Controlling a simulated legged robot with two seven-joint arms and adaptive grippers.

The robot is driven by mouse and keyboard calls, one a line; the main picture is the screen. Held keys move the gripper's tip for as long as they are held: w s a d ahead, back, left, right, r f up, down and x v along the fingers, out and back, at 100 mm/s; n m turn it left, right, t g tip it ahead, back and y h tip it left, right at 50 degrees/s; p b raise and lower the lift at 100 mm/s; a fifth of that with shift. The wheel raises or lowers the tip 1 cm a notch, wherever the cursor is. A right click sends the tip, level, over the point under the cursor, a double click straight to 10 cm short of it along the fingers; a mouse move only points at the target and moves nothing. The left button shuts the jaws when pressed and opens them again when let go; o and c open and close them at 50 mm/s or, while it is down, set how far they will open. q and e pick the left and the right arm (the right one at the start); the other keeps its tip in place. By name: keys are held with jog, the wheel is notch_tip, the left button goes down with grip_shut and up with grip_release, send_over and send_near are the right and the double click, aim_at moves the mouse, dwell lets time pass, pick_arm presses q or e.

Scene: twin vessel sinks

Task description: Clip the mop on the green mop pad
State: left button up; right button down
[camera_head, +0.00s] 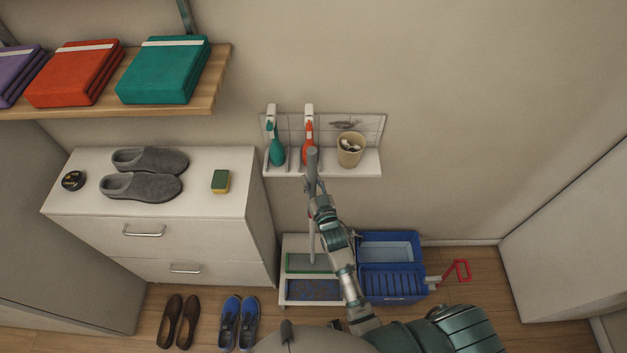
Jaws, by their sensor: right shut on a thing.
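The mop (312,236) stands roughly upright, its grey handle top rising in front of the wall shelf. My right gripper (320,203) is shut on the upper part of its handle. The green mop pad (299,263) lies on a low white stand (284,279) on the floor. The mop's shaft runs down to the green pad's place, but I cannot tell whether its head touches or is clipped to the pad. A blue mop pad (312,292) lies in front of the green one. My left gripper is not in view.
A wall shelf (325,167) holds spray bottles. Floor is clear at far right.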

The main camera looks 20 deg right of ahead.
jog(key=shift+d, duration=0.4)
jog(key=shift+a+f, duration=0.1)
jog(key=shift+f, duration=0.15)
jog(key=shift+a+f, duration=0.1)
jog(key=shift+a, duration=0.15)
jog(key=shift+d+f, duration=0.1)
jog(key=shift+d, duration=0.1)
dwell(0.4)
jog(key=c, duration=0.8)
grip_release()
jog(key=shift+a, duration=0.1)
jog(key=shift+f, duration=0.1)
jog(key=s, duration=1.2)
jog(key=shift+d, duration=0.2)
